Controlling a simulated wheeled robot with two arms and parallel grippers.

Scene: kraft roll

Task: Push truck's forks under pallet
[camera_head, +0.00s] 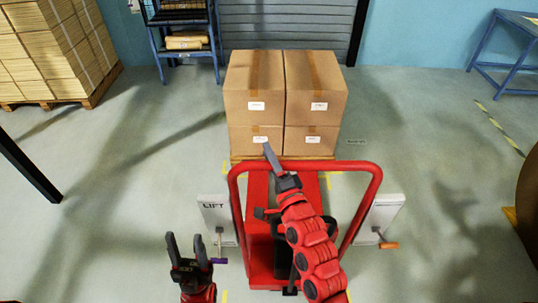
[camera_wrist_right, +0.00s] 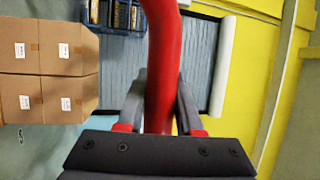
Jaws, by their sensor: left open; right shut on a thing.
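The red pallet truck (camera_head: 256,225) stands in the middle of the head view, its red handle loop (camera_head: 370,180) toward me. Ahead of it, stacked brown cartons (camera_head: 255,95) sit on a wooden pallet (camera_head: 236,158). The forks' tips are hidden, so I cannot tell how far they reach under the pallet. My right gripper (camera_head: 274,162) is shut on the top bar of the handle; in the right wrist view the red bar (camera_wrist_right: 158,90) runs between its fingers (camera_wrist_right: 158,108). My left gripper (camera_head: 188,248) is open and empty, left of the truck and apart from the handle.
Grey panels flank the truck: one marked LIFT with a purple-tipped lever (camera_head: 219,261), one with an orange-tipped lever (camera_head: 389,245). Another loaded pallet (camera_head: 95,98) stands back left, a blue shelf (camera_head: 186,45) beside it. A blue table (camera_head: 505,55) stands back right.

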